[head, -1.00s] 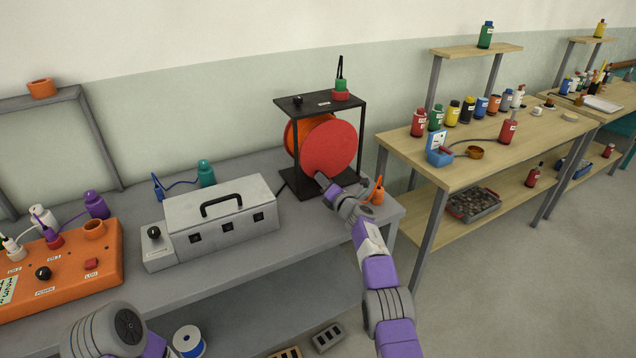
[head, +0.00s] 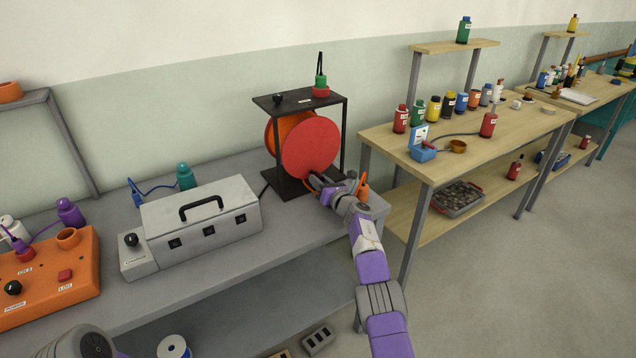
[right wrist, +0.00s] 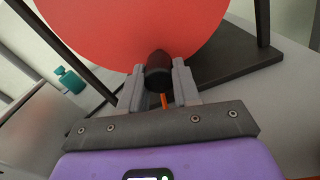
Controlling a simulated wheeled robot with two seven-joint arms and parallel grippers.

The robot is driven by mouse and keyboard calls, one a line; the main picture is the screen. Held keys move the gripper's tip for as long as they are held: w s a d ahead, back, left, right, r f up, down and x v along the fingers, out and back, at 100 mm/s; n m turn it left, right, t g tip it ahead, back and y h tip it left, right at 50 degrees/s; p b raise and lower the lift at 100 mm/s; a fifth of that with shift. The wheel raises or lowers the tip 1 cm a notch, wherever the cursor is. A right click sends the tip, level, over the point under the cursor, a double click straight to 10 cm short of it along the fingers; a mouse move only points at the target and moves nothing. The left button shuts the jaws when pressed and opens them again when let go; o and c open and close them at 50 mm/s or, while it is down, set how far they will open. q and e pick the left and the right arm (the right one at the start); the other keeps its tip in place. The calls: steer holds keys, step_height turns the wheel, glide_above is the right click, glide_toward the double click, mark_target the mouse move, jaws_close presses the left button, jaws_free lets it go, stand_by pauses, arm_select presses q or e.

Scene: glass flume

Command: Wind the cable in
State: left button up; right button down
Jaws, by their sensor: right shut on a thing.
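The cable reel (head: 310,148) has a red disc in front and an orange drum behind, in a black frame (head: 342,130) on the grey bench. My right gripper (head: 316,180) is at the disc's lower edge. In the right wrist view its fingers (right wrist: 158,82) are shut on a dark crank handle (right wrist: 158,68) that stands out from the red disc. A bit of orange cable (right wrist: 164,101) shows below the handle. An orange plug (head: 362,189) is at the bench's right end, just beyond my right wrist. My left arm shows at the bottom left; its gripper is out of view.
A grey box with a black handle (head: 201,218) stands left of the reel. An orange panel (head: 50,275) is further left. A green plug in a red socket (head: 320,88) tops the frame. A wooden table (head: 470,140) with bottles stands to the right, past a gap.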

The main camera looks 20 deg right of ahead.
steer(key=shift+r, duration=0.5)
steer(key=c, duration=1.1)
jaws_free()
steer(key=shift+c, duration=0.2)
steer(key=shift+o, duration=1.3)
steer(key=shift+f, duration=0.1)
steer(key=shift+o, duration=0.4)
steer(key=shift+f, duration=0.15)
steer(key=shift+d+f, duration=0.1)
